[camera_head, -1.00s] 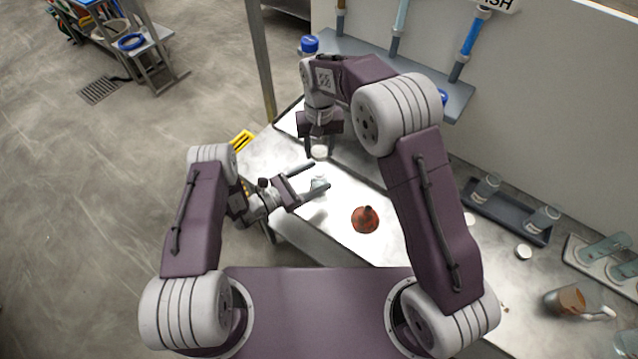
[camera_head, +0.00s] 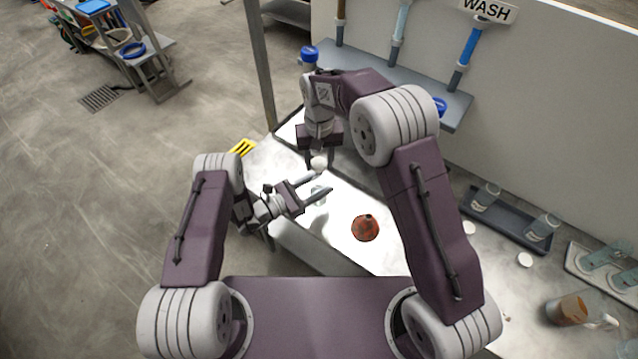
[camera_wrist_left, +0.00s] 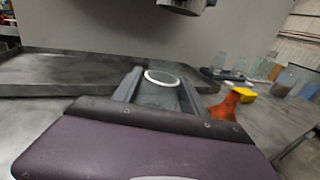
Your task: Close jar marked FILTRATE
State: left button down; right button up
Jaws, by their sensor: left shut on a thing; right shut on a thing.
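A clear glass jar (camera_head: 318,196) stands between the fingers of my left gripper (camera_head: 319,185), low over the bench. In the left wrist view the jar (camera_wrist_left: 160,92) shows a pale ring-shaped mouth with no lid on it, and the fingers are shut on its sides. No FILTRATE marking can be read. My right gripper (camera_head: 320,152) points down above the jar, shut on a small white lid (camera_head: 319,162). The lid is apart from the jar's mouth. A dark round part hangs at the top of the left wrist view; I cannot tell what it is.
A red-brown funnel-like thing (camera_head: 365,228) stands on the bench (camera_head: 345,250) right of the jar. A tray with glass jars (camera_head: 510,222), a loose white lid (camera_head: 524,260) and a brown-filled beaker (camera_head: 567,309) are farther right. A wall shelf (camera_head: 425,95) is behind.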

aim_at(319, 175)
jog(key=shift+f, duration=1.9)
jog(key=shift+f, duration=0.1)
jog(key=shift+f, duration=0.8)
jog(key=shift+f, duration=0.55)
